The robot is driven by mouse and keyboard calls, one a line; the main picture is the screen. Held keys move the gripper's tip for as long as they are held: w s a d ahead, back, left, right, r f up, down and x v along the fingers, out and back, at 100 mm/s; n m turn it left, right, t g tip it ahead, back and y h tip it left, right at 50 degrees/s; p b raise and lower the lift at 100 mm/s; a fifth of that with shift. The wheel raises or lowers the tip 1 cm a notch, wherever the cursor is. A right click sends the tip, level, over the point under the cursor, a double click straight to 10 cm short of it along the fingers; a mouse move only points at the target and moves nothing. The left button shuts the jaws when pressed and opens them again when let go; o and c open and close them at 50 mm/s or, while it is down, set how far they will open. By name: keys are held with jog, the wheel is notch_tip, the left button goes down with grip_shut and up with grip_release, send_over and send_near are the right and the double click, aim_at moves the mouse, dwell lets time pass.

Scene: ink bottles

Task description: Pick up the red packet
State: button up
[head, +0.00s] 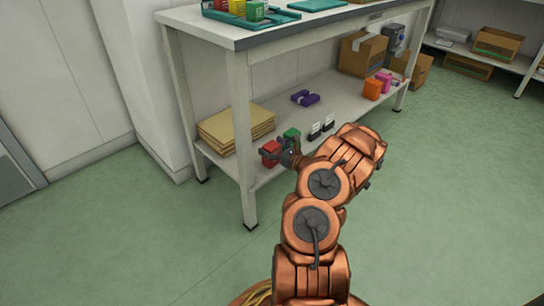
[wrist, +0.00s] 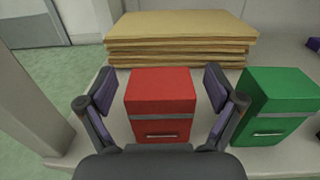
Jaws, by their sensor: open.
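The red packet (wrist: 160,105) stands upright on the lower shelf (head: 330,99) of the white workbench, with a grey band and a light label on its front. In the head view the red packet (head: 270,152) is partly covered by my gripper (head: 281,155). In the wrist view my gripper (wrist: 158,95) is open, with one finger on each side of the red packet. Small gaps show between the fingers and the packet's sides. The packet's lower front is close to the gripper's palm.
A green packet (wrist: 277,105) stands just right of my right finger. A stack of brown envelopes (wrist: 180,35) lies behind the red packet. A bench leg (head: 241,140) rises at the left. Black-and-white bottles (head: 315,131), purple packets (head: 305,98) and a cardboard box (head: 362,54) sit farther along the shelf.

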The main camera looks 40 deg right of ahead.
jog(key=shift+c, duration=0.2)
jog(key=c, duration=1.2)
